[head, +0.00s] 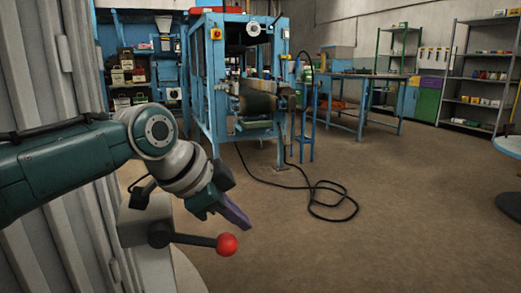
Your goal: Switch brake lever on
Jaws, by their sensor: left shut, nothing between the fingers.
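The brake lever (195,239) is a dark rod with a red ball knob (227,244) at its right end. It comes out of a grey box (140,220) at the lower left and points right, nearly level. My left gripper (236,220) is shut and empty. Its purple fingertips are just above the red knob in the picture; whether they touch it I cannot tell. My left arm comes in from the left, in front of a grey corrugated panel. My right gripper is not in view.
A blue machine frame (215,95) stands further back in the middle. A black cable (315,190) lies looped on the brown floor. A blue table (370,80) and grey shelves (480,100) stand at the back right. The floor right of the lever is clear.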

